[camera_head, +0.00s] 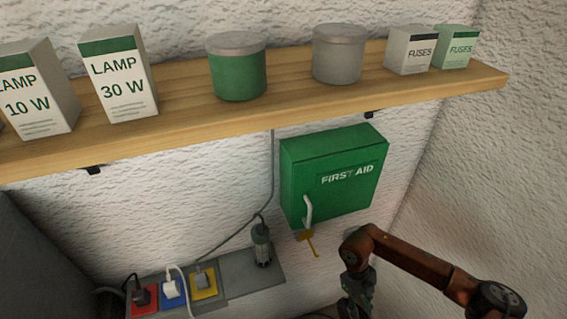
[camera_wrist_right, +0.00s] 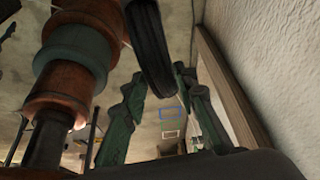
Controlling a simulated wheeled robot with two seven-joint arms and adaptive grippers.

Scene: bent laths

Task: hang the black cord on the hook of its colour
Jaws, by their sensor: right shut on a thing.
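In the right wrist view a thick, dark, ribbed loop, seemingly the black cord (camera_wrist_right: 150,48), reaches down between the fingers of my right gripper (camera_wrist_right: 160,100). The right gripper is shut on it. In the head view my right gripper (camera_head: 356,306) is at the lower edge, below and right of the green cabinet; its fingertips are cut off and the cord cannot be made out there. No coloured hook can be made out. My left gripper is not in view.
A wooden shelf (camera_head: 180,122) carries boxes and two canisters; small black fittings (camera_head: 93,170) show under it. Below are a green first aid cabinet (camera_head: 305,170) with a yellow key (camera_head: 308,240), and a grey socket strip (camera_head: 232,285) with several plugs. A textured wall (camera_head: 480,190) bounds the right.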

